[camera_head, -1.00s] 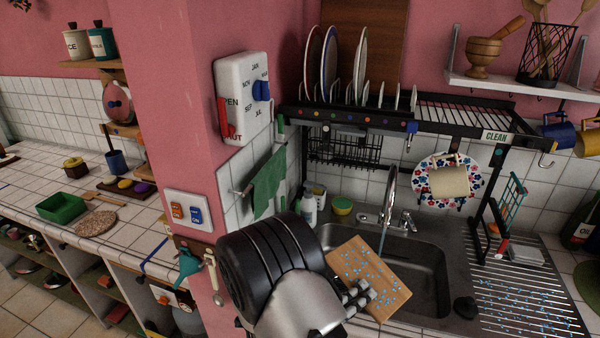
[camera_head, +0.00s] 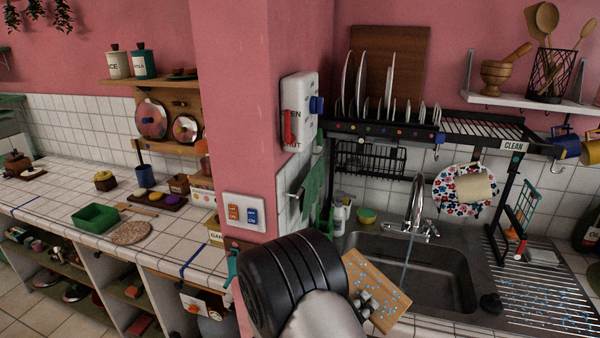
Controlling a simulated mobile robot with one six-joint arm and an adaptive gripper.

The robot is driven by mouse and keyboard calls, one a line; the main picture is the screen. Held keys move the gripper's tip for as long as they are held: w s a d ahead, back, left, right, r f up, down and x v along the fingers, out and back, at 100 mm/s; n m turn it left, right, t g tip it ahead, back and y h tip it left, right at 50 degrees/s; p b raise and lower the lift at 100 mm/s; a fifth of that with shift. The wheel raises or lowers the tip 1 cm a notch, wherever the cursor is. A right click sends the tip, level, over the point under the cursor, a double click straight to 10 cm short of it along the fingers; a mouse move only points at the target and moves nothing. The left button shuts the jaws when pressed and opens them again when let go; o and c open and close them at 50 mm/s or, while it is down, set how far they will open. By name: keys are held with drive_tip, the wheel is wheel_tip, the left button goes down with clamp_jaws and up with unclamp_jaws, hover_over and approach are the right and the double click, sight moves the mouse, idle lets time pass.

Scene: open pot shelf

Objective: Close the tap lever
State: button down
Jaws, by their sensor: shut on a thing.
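The chrome tap (camera_head: 416,208) stands at the back of the metal sink, with small handles at its base. A tap lever (camera_head: 431,231) shows at the right of the base; its exact setting is too small to tell. A thin stream of water (camera_head: 406,258) falls from the spout into the basin. My gripper (camera_head: 367,303) is shut on a wooden board (camera_head: 372,272) speckled with blue drops. It holds the board tilted over the sink's left front side, left of and nearer than the tap. My arm hides part of the counter.
A dish rack (camera_head: 440,130) with plates spans above the sink. A pink pillar (camera_head: 240,110) stands left. A black stopper (camera_head: 491,303) lies by the drainboard (camera_head: 545,300).

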sight(362, 279)
drive_tip(key=w+r+n+t+y, duration=0.1)
drive_tip(key=w+r, duration=0.1)
drive_tip(key=w+r+n+t+y, duration=0.1)
drive_tip(key=w+y, duration=0.1)
drive_tip(key=w+d+r+n+t+y, duration=0.1)
drive_tip(key=w+r+y, duration=0.1)
drive_tip(key=shift+w+r+n+t, duration=0.3)
drive_tip(key=shift+w+n, duration=0.1)
drive_tip(key=r+n+y, duration=0.1)
drive_tip(key=y, duration=0.1)
drive_tip(key=w+r+n+t+y, duration=0.1)
drive_tip(key=r+y, duration=0.1)
drive_tip(key=a+r+n+y, duration=0.1)
drive_tip(key=r+n+y, duration=0.1)
drive_tip(key=shift+w+t, duration=0.2)
drive_tip(key=shift+t, duration=0.2)
drive_tip(key=shift+s+a+r+n+y, duration=0.2)
drive_tip(key=shift+r+n+y, duration=0.15)
drive_tip(key=shift+y, duration=0.15)
drive_tip(key=shift+s+a+r+n+y, duration=0.1)
drive_tip(key=shift+a+r+n+y, duration=0.2)
drive_tip(key=shift+y, duration=0.2)
drive_tip(key=shift+d, duration=0.1)
drive_tip(key=shift+d, duration=0.1)
